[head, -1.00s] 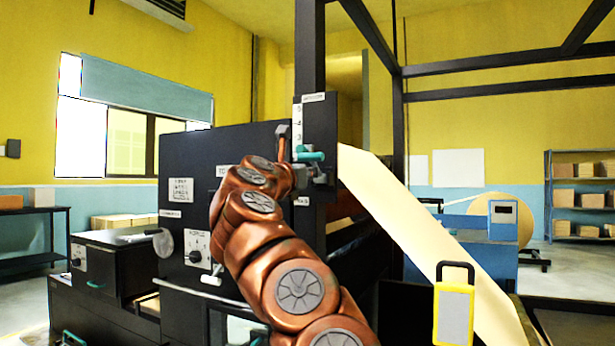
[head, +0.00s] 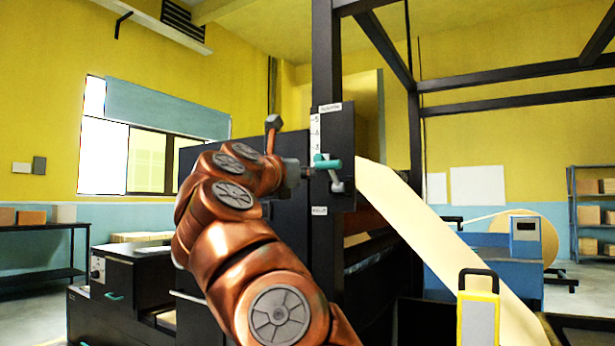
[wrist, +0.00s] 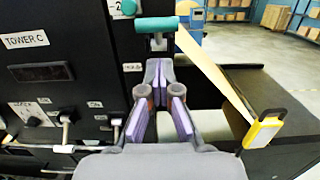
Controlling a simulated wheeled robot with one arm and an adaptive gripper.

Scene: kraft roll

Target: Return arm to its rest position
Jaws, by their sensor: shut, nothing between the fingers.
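My copper arm reaches up in the head view, with my gripper (head: 297,171) just left of a scaled black panel (head: 333,135). In the wrist view my gripper (wrist: 159,68) is shut and empty, its purple-padded fingers pointing at the machine. A teal T-handle (head: 328,164) sticks out of the scaled panel. In the wrist view the teal handle (wrist: 155,25) lies just beyond the fingertips, and nothing shows between the fingers. Whether the tips touch its stem is hard to tell, but they do not grip it.
A kraft paper web (head: 430,240) slopes down at the right. In the wrist view, levers and a knob (wrist: 32,115) stick out of the TOWER C panel (wrist: 60,75) at the left.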

